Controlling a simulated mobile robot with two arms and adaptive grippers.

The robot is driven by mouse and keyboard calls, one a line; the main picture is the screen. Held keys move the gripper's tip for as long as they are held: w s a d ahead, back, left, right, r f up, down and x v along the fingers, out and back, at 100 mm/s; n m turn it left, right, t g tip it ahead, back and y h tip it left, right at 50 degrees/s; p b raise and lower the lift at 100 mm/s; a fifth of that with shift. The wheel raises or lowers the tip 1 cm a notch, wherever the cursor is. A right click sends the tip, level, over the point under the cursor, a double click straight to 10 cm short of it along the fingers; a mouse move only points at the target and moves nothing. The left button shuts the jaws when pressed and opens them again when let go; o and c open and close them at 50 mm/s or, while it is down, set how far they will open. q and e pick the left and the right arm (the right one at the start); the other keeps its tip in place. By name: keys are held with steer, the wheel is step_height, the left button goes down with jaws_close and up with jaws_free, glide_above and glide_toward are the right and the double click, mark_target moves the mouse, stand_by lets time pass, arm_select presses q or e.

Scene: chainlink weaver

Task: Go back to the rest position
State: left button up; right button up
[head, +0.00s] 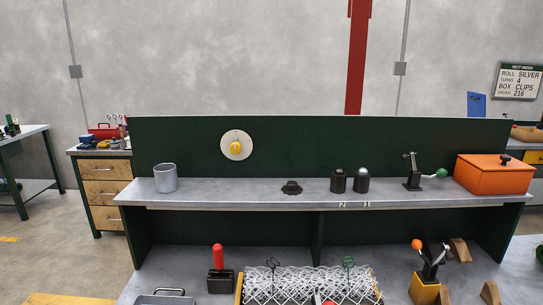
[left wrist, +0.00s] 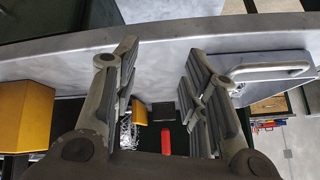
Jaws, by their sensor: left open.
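My left gripper (left wrist: 160,60) shows only in the left wrist view. Its two fingers are spread wide apart with nothing held between them. Beyond the gap, the red-handled tool (left wrist: 166,140) with its dark block stands apart from the fingers. In the head view this tool (head: 217,258) stands upright on the bench, left of the wire mesh (head: 310,286). Part of the mesh also shows behind the left finger in the wrist view (left wrist: 128,132). Neither gripper shows in the head view, and my right gripper is in neither view.
The raised grey shelf (head: 240,192) carries a metal cup (head: 165,177), dark cylinders (head: 338,181), a green-knobbed device (head: 413,172) and an orange box (head: 493,174). A handled metal tray (head: 165,299) sits front left. An orange-knobbed lever tool (head: 430,265) stands right of the mesh.

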arm_select(q)
steer(key=s+a+f+n+g, duration=0.2)
steer(key=s+f+g, duration=0.15)
steer(key=s, duration=0.65)
step_height(320, 180, down, 32)
steer(key=s+g+b, duration=0.2)
steer(key=s+b, duration=0.1)
steer(key=b, duration=0.2)
steer(key=s+a+f+b, duration=0.3)
steer(key=s+f+b, duration=0.1)
steer(key=s+f, duration=1.1)
step_height(320, 180, down, 4)
steer(key=shift+s+r+m+g, duration=0.1)
steer(key=shift+s+m+g, duration=0.25)
steer(key=shift+m+g, duration=0.1)
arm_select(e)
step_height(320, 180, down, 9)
